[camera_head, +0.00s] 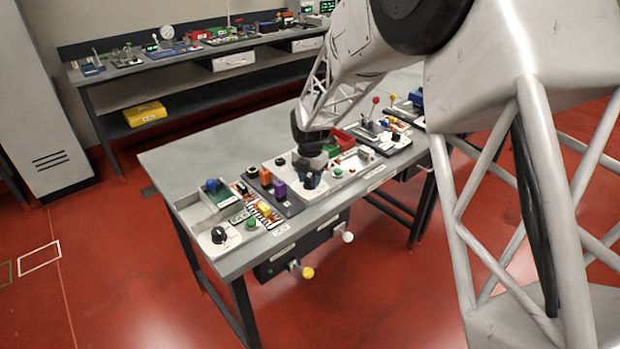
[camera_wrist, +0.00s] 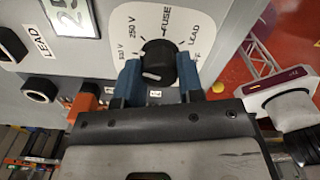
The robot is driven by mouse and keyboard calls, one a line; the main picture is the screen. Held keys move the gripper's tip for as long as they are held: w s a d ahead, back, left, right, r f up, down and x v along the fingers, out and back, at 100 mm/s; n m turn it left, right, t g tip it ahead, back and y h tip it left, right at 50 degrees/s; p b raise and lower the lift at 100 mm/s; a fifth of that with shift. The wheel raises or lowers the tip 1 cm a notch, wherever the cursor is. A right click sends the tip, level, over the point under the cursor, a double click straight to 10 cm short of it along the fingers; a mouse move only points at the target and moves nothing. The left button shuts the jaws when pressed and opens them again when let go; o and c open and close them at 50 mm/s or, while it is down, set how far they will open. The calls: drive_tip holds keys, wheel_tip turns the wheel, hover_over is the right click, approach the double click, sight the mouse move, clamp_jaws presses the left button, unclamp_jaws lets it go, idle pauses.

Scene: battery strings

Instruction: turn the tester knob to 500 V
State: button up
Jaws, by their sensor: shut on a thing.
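The tester knob (camera_wrist: 160,54) is black and round with a white mark near its lower left edge in the wrist view. It sits on a white dial plate (camera_wrist: 141,22) with printed labels; I read 250 V, FUSE and LEAD, and a partly covered voltage label at the left. My gripper (camera_wrist: 158,76) has one blue finger on each side of the knob and is shut on it. The label that the mark points to cannot be told. In the head view my gripper (camera_head: 309,178) is down at the bench's front half, and the knob there is hidden.
The grey panel bears a small display (camera_wrist: 70,14) and black LEAD sockets (camera_wrist: 41,90). An orange part (camera_wrist: 85,103) is close beside the left finger. The workbench (camera_head: 180,150) carries several devices along its front; its back left is bare. Another bench (camera_head: 150,80) stands behind.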

sight(310, 178)
drive_tip(key=shift+n, duration=0.7)
drive_tip(key=shift+n, duration=0.9)
drive_tip(key=o, duration=0.8)
drive_tip(key=shift+r, duration=0.15)
drive_tip(key=shift+r, duration=1.6)
